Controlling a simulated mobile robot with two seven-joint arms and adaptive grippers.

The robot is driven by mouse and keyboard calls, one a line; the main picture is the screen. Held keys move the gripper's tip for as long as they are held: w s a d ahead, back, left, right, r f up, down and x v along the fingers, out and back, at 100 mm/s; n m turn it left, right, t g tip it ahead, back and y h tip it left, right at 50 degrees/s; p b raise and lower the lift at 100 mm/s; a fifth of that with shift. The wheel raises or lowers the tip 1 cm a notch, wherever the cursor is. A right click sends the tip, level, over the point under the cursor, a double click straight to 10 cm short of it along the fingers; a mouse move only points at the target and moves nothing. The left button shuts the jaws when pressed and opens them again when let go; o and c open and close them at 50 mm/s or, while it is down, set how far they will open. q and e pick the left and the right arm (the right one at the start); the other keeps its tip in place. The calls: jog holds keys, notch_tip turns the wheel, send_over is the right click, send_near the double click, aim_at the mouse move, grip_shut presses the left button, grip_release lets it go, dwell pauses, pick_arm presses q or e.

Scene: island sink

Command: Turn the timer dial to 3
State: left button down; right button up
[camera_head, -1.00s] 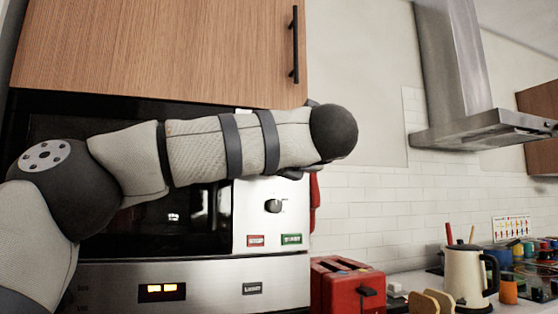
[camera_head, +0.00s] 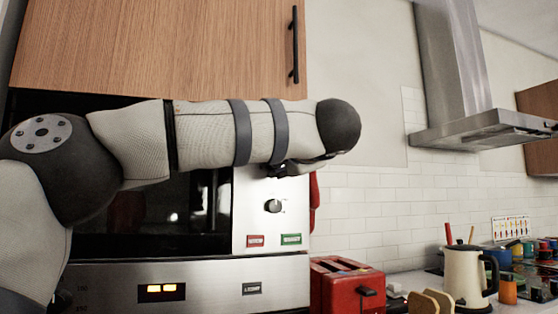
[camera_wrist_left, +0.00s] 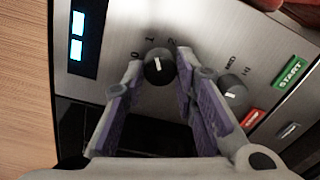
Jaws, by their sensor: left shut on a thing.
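The timer dial (camera_wrist_left: 159,68) is a round black knob with a white mark, on the brushed-metal panel in the left wrist view. Numbers 0, 1 and 2 show around it; no 3 can be made out. Its mark points toward the 1 side, though the exact setting is hard to read. My left gripper (camera_wrist_left: 158,64) is shut on the dial, one fingertip at each side. In the head view my left arm covers the dial, and only a dark bit of the gripper (camera_head: 288,168) shows under the wrist. My right gripper is not in view.
The microwave panel has a lower knob (camera_head: 273,206), which also shows in the wrist view (camera_wrist_left: 234,90), a red stop button (camera_head: 255,241) and a green start button (camera_head: 291,239). A wooden cabinet (camera_head: 160,45) hangs above. A red toaster (camera_head: 345,288) stands at lower right.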

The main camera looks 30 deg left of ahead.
pick_arm(q)
jog(key=shift+m+g+y, duration=0.3)
jog(key=shift+m+y, duration=0.1)
jog(key=shift+m, duration=8.4)
jog(key=c, duration=1.3)
grip_release()
jog(key=shift+d, duration=0.1)
jog(key=v, duration=1.2)
